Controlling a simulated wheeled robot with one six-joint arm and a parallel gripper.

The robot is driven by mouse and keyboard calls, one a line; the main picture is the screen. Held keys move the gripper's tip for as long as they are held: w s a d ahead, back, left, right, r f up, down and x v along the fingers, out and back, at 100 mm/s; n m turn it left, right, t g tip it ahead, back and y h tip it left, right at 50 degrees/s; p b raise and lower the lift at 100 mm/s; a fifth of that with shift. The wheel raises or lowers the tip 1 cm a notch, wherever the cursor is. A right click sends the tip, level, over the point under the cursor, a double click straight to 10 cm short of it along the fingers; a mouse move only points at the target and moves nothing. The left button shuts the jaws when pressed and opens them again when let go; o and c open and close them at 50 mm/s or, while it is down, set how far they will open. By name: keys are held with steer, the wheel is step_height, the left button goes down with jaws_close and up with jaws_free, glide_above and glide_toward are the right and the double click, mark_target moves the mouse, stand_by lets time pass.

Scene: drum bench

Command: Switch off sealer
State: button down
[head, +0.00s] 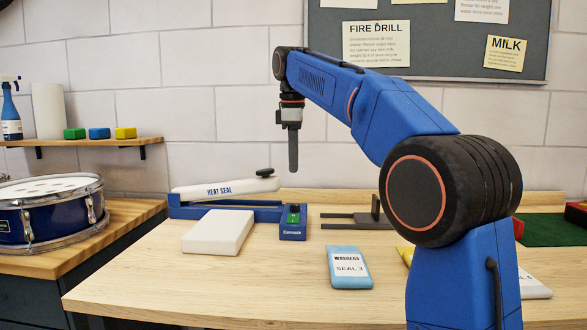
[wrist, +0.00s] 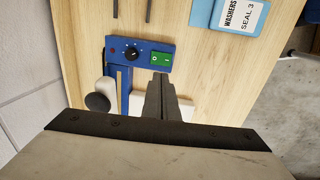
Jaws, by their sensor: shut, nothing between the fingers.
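The heat sealer (head: 225,188) stands at the back of the bench, with a white arm marked HEAT SEAL over a blue base. Its blue control box (head: 292,235) is at the right end. In the wrist view the box (wrist: 120,58) carries a black dial (wrist: 131,53) and a green rocker switch (wrist: 161,58). Which side of the rocker is pressed is too small to tell. My gripper (head: 293,168) is shut and empty, pointing down in the air above the control box. In the wrist view its fingertips (wrist: 160,78) appear beside the switch, apart from it.
A white block (head: 218,232) lies in front of the sealer. A blue washers pouch (head: 349,267) lies front right of the control box. A dark metal stand (head: 357,220) is to the box's right. A drum (head: 48,212) sits on the left counter. The bench front is clear.

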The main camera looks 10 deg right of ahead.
mark_target(293, 215)
steer(key=shift+w, duration=0.65)
steer(key=shift+f, duration=0.1)
steer(key=f, duration=0.4)
steer(key=w+f, duration=0.1)
steer(key=f, duration=0.8)
steer(key=shift+w+d+f, duration=0.25)
steer(key=shift+w+f, duration=0.1)
steer(key=shift+w+f, duration=0.1)
steer(key=shift+f, duration=0.15)
steer(key=shift+s, duration=0.2)
